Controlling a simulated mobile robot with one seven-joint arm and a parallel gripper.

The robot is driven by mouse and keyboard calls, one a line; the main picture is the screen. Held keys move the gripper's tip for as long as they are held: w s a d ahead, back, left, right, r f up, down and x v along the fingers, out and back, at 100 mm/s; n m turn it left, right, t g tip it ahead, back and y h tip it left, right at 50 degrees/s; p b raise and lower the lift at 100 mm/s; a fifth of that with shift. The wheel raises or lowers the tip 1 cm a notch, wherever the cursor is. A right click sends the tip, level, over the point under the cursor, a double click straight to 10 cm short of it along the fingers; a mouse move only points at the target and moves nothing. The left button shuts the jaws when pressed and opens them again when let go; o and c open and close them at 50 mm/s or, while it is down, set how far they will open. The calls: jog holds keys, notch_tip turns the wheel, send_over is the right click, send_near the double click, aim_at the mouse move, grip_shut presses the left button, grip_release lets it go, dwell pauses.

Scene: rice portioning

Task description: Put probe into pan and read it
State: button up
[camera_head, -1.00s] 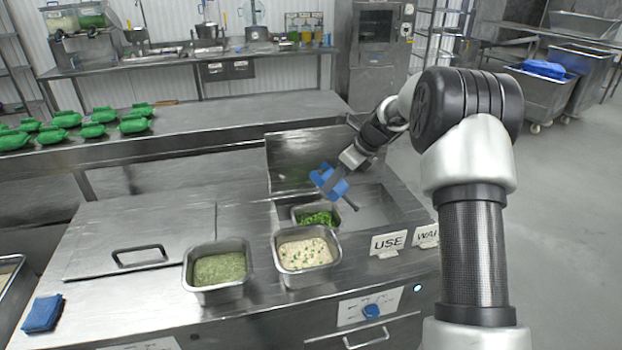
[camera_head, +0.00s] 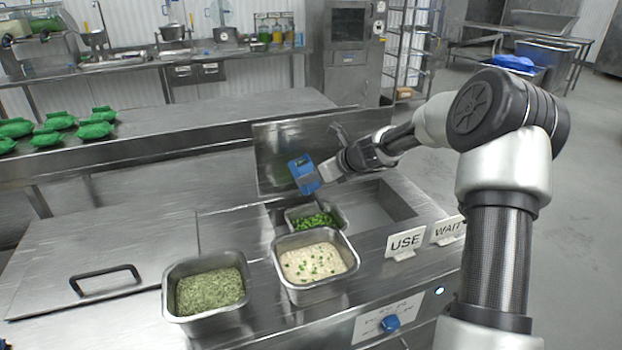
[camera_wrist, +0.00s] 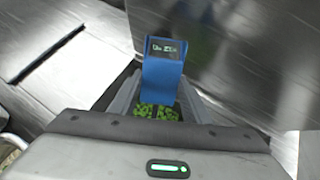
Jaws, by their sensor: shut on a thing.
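My gripper (camera_head: 322,172) is shut on a blue probe (camera_head: 304,174) with a small display at its top. The probe stands above the small steel pan of green pieces (camera_head: 347,224), which sits in the counter well. In the wrist view the blue probe (camera_wrist: 162,78) is upright between my fingers, and its dark display shows light digits too small to read surely. Green pieces (camera_wrist: 143,111) show below it. The probe's tip is hidden, so I cannot tell whether it is in the food. A pan of pale rice with green bits (camera_head: 313,263) and a pan of green food (camera_head: 209,293) stand in front.
USE (camera_head: 405,243) and WAIT (camera_head: 448,230) signs stand right of the pans. A raised steel lid (camera_head: 285,155) is behind the well. A closed lid with a black handle (camera_head: 105,280) covers the left counter. The well's right side is empty.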

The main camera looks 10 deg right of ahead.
jog(key=shift+f+b, duration=5.1)
jog(key=shift+f, duration=0.75)
dwell(2.2)
